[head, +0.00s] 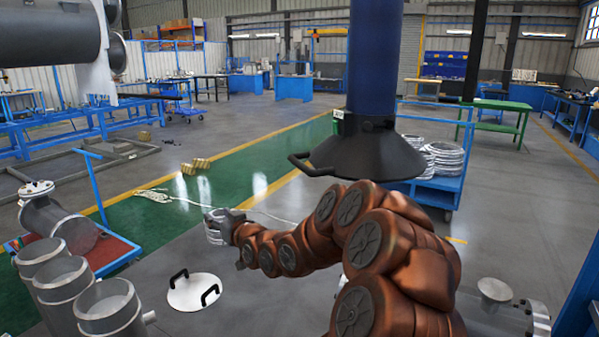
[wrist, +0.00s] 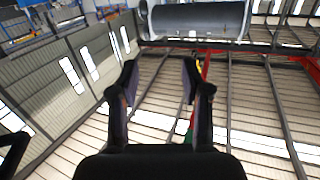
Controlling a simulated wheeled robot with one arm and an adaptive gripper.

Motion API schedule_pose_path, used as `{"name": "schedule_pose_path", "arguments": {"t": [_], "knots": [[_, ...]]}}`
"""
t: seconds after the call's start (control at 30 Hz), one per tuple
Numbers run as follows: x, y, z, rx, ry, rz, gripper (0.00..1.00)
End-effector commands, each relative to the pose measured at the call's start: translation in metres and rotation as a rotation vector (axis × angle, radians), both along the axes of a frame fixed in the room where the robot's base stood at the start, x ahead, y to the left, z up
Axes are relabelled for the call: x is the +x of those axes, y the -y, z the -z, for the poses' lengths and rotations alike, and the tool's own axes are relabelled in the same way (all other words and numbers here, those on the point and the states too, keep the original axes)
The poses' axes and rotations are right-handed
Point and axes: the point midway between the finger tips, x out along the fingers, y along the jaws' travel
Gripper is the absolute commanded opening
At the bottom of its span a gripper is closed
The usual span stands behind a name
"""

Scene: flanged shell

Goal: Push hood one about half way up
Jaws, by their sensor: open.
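A dark conical hood (head: 367,156) hangs on a thick blue duct (head: 375,60) right of centre in the head view. Its black handle (head: 308,165) sticks out to the left from the rim. A small tag (head: 338,114) is above the cone, too small to read. My gripper (head: 215,222) is at the end of my arm, left of the hood and lower in the picture, apart from the handle. In the wrist view my gripper (wrist: 159,72) points up towards the roof, with its two fingers spread and nothing between them. A dark curved part shows at the left edge there; I cannot tell what it is.
A white round lid (head: 194,291) with two black handles lies on the floor. Metal cylinders (head: 108,308) stand at the lower left. A blue cart (head: 435,185) with coiled rings is behind the hood. The green floor lane (head: 160,220) is largely clear.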

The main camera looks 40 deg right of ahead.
Motion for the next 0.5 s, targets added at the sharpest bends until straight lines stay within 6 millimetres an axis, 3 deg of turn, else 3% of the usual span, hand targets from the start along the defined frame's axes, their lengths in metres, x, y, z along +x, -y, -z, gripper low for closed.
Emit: {"name": "schedule_pose_path", "arguments": {"t": [0.03, 0.23, 0.4, 0.5], "knots": [[0.001, 0.019, 0.001, 0.007, 0.064, 0.027, 0.47], [-0.014, 0.093, -0.023, 0.006, 0.366, 0.139, 0.47], [-0.051, 0.151, -0.037, -0.01, 0.604, 0.245, 0.47], [-0.076, 0.175, -0.042, -0.024, 0.718, 0.297, 0.47]]}}
